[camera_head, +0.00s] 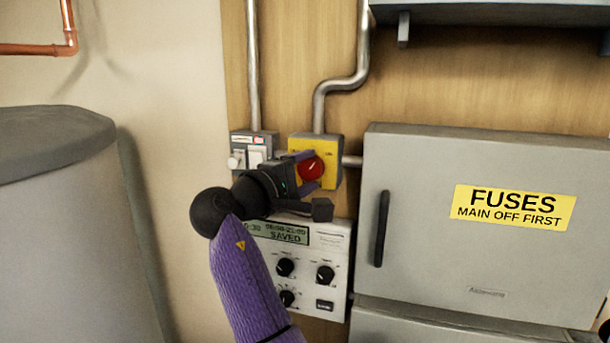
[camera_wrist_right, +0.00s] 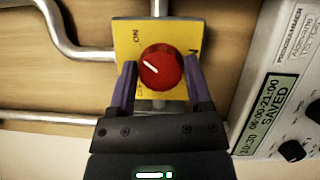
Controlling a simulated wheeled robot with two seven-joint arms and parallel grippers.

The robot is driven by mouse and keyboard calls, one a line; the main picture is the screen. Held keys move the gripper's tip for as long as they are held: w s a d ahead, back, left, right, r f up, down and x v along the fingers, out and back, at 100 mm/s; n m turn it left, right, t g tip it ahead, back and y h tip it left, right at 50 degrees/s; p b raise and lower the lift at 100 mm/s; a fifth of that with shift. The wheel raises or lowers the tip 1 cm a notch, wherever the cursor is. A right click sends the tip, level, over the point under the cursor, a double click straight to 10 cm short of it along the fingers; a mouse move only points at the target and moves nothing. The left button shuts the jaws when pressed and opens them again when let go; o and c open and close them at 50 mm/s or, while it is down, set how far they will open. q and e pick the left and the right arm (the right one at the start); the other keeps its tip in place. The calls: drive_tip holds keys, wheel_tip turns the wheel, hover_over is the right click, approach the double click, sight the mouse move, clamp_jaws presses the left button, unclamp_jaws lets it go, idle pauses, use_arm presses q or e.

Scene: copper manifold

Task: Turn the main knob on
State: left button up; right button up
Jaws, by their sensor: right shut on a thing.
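The main knob (camera_head: 311,167) is a round red knob on a yellow switch box (camera_head: 328,148) mounted on the wooden board. It also shows in the right wrist view (camera_wrist_right: 161,67), with a white pointer line on its face and the word ON printed on the yellow plate. My right gripper (camera_head: 308,171) is at the box, its purple fingers on either side of the knob, shut on it. The fingers also show in the right wrist view (camera_wrist_right: 161,85). Part of the plate's lettering is hidden by a finger. My left gripper is not in view.
A programmer panel (camera_head: 338,262) with black dials and a display reading SAVED is below the box. A small grey switch unit (camera_head: 255,141) is to its left. A grey fuse cabinet (camera_head: 420,170) stands close on the right. Metal conduits (camera_head: 253,60) run above.

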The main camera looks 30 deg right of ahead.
drive_tip(key=shift+m, duration=0.6)
drive_tip(key=shift+y, duration=0.3)
drive_tip(key=o, duration=1.3)
drive_tip(key=b+v, duration=0.2)
drive_tip(key=v, duration=0.8)
drive_tip(key=shift+b, duration=0.3)
drive_tip(key=shift+w, duration=0.1)
